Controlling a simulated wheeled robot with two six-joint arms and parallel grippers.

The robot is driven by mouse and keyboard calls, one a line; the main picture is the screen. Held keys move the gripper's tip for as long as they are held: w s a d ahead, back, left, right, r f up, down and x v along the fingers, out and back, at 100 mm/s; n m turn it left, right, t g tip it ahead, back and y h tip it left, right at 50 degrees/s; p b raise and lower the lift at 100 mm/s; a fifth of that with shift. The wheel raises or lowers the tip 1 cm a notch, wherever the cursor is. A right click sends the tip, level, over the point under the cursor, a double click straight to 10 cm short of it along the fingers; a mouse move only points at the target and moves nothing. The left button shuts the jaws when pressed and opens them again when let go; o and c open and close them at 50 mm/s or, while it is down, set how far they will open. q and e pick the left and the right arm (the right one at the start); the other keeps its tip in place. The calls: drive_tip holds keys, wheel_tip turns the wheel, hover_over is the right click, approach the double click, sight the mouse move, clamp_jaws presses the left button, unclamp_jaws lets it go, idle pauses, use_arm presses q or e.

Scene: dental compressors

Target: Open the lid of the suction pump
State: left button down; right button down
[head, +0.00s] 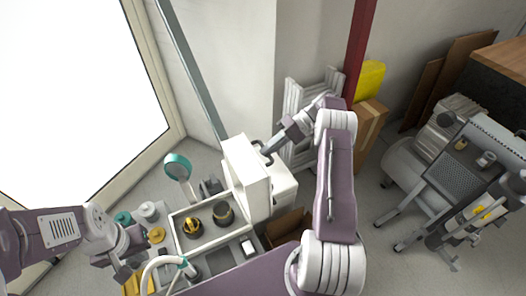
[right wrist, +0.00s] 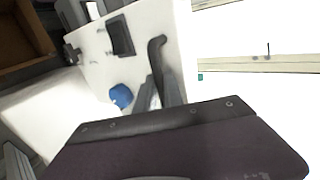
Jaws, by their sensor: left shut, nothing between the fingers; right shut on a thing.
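The suction pump is a white box (head: 178,217) in the lower middle of the head view. Its white lid (head: 243,180) stands raised, roughly upright, on the box's right side. The open interior shows round black and yellow parts. My right gripper (head: 268,152) is shut on the dark lid handle at the lid's upper right side. In the right wrist view, the dark handle (right wrist: 156,62) stands out from a white panel, with the finger tips (right wrist: 150,95) partly hidden by my wrist. My left gripper (head: 130,258) is shut and empty, left of the box.
A teal round-headed item (head: 178,167) and teal-white jars (head: 147,211) stand behind and left of the box. White racks (head: 300,100) and a cardboard box (head: 369,122) stand behind my right arm.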

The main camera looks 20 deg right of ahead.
use_arm(q)
drive_tip(key=shift+d+f+b, duration=0.3)
drive_tip(key=shift+f, duration=0.3)
use_arm(e)
drive_tip(key=shift+d+f, duration=0.8)
drive_tip(key=shift+d, duration=0.1)
